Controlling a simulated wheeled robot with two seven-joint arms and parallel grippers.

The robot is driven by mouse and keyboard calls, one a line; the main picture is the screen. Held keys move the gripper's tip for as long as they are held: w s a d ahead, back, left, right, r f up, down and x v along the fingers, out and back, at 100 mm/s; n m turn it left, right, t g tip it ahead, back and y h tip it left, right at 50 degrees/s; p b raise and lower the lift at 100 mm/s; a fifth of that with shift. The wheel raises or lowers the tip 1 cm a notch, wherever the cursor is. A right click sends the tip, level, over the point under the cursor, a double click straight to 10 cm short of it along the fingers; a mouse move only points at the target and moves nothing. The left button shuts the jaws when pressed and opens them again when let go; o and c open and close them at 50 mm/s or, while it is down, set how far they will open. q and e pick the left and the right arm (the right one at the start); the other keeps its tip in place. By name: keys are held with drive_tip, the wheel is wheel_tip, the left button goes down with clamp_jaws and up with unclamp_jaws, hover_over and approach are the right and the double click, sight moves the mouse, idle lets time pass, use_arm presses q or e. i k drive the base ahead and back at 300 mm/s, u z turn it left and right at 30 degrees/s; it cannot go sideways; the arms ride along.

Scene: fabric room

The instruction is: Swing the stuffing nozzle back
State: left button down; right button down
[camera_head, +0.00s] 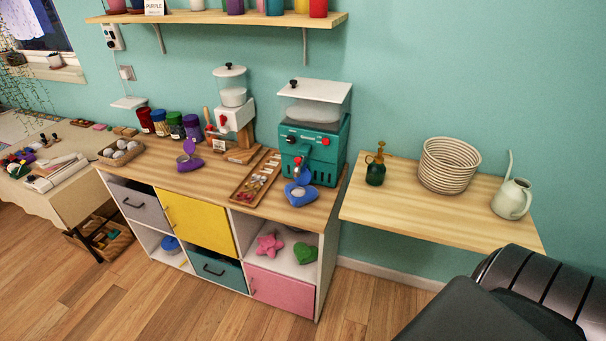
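The teal stuffing machine (330,146) stands at the right end of the wooden counter, with a clear hopper under a white lid on top. Its nozzle (302,160) appears as a small part at the front, and its exact angle is too small to tell. A red knob (325,141) is on its front face. A blue heart-shaped piece (300,194) with a raised blue part sits on the counter just below the nozzle; I cannot tell whether they touch. Neither of my grippers is in view.
A wooden tray (246,196) of small items lies left of the machine. A white dispenser (233,116), purple piece (189,162) and several jars stand farther left. The wooden side table (403,214) holds a sprayer (376,170), basket (447,166) and watering can (511,198). Floor in front is clear.

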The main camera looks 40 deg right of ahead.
sight(300, 163)
drive_tip(key=k, duration=0.15)
drive_tip(key=u, duration=1.4)
drive_tip(key=i, duration=1.35)
drive_tip(key=z, duration=2)
